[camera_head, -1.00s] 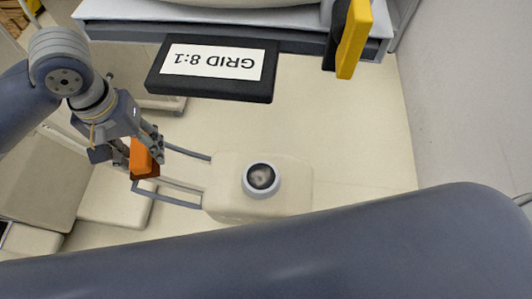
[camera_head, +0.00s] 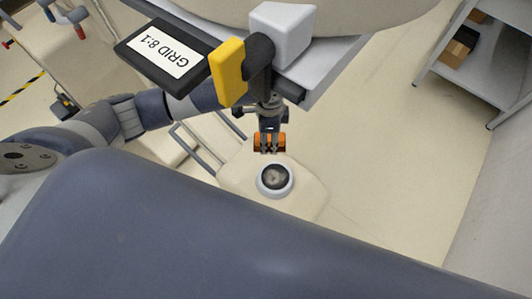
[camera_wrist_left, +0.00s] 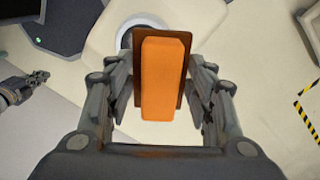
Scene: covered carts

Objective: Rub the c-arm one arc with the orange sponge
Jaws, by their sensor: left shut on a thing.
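My left gripper (camera_head: 269,143) is shut on the orange sponge (camera_head: 257,142), above the beige base with a round lens-like part. The left wrist view shows the sponge (camera_wrist_left: 160,80), with its brown backing, between the fingers (camera_wrist_left: 160,100). A large pale curved body (camera_head: 350,14) crosses the top of the head view; it may be the c-arm arc, but I cannot tell for sure. The sponge appears apart from it. My right gripper (camera_wrist_left: 35,82) shows small at the left of the left wrist view; its opening is unclear.
A black GRID 8:1 panel (camera_head: 160,60), a yellow block (camera_head: 228,72) and a white block (camera_head: 283,32) stand close around my left arm. The beige base (camera_head: 308,190) has a round dark-centred part (camera_head: 275,180). A grey shelf (camera_head: 490,70) stands right; floor between is clear.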

